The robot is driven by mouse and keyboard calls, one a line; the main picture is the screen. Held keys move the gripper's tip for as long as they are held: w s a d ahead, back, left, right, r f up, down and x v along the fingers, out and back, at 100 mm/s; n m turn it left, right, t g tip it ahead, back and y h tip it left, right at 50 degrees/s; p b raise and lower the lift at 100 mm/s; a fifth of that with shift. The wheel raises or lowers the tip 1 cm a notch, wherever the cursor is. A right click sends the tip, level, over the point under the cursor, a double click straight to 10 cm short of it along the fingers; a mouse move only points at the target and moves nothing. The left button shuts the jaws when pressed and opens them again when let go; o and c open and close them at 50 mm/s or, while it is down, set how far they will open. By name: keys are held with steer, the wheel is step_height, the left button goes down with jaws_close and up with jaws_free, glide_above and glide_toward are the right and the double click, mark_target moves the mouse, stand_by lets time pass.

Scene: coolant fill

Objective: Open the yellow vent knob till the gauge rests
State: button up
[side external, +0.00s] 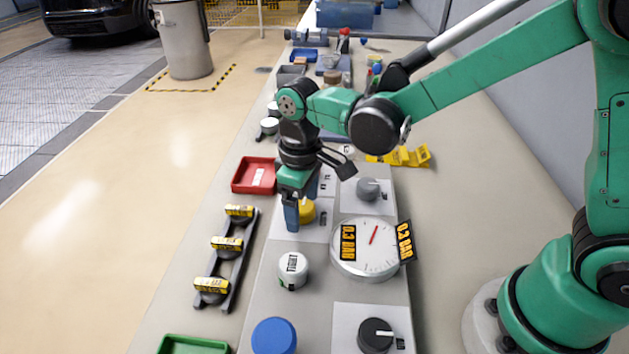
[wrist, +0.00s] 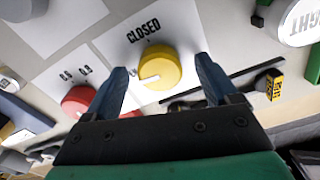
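The yellow vent knob (side external: 307,211) is partly hidden by my gripper (side external: 307,203) in the side view. In the wrist view the yellow knob (wrist: 160,66) lies between the two fingers of my gripper (wrist: 161,66), with a gap showing on each side. The fingers are open. A white mark on the knob points left, and the word CLOSED is printed above it. The round gauge (side external: 365,262) stands to the right of the knob, with a red needle pointing up and slightly right. Its two displays read 0.3 BAR.
A white cap (side external: 292,270) marked TIGHT, a blue cap (side external: 274,336), a black knob (side external: 376,335) and a grey knob (side external: 368,189) share the panel. A red knob (wrist: 78,102) sits close to the left finger. A red tray (side external: 242,182) and a rack (side external: 225,268) lie left.

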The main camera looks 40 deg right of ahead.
mark_target(307, 205)
steer(key=shift+r, duration=2.8)
steer(key=shift+s+d+r, duration=0.1)
steer(key=shift+d+r, duration=0.15)
steer(key=shift+d, duration=0.05)
steer(key=s+d+r+m+t, duration=0.2)
steer(key=s+d+m+t, duration=0.3)
steer(key=d, duration=0.4)
steer(key=shift+s+d+r+m+t, duration=0.2)
steer(key=shift+s+m+t, duration=0.25)
steer(key=shift+t, duration=0.65)
